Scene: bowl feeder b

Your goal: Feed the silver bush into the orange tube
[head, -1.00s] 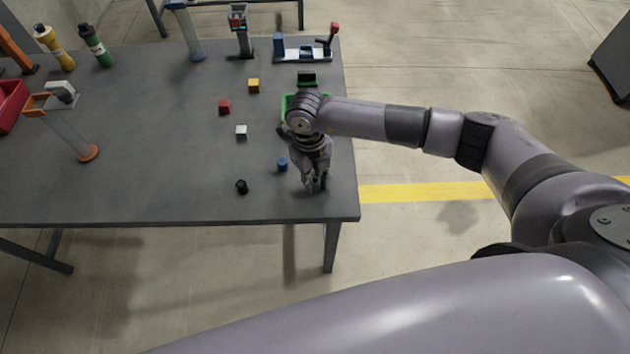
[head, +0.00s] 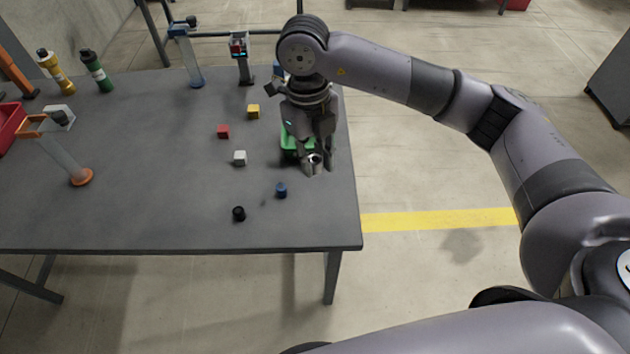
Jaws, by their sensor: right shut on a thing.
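My right gripper (head: 316,164) is shut on the silver bush (head: 313,160), a small ring-shaped piece with a dark hole. It holds the bush above the right part of the table. The orange tube (head: 60,152) stands at the table's left side, far from the right gripper. It is a clear tilted tube with an orange base and an orange top bracket. My left gripper is not in view.
A green bin (head: 289,146) is partly hidden behind my right gripper. A blue-topped tube (head: 188,60) stands at the back.

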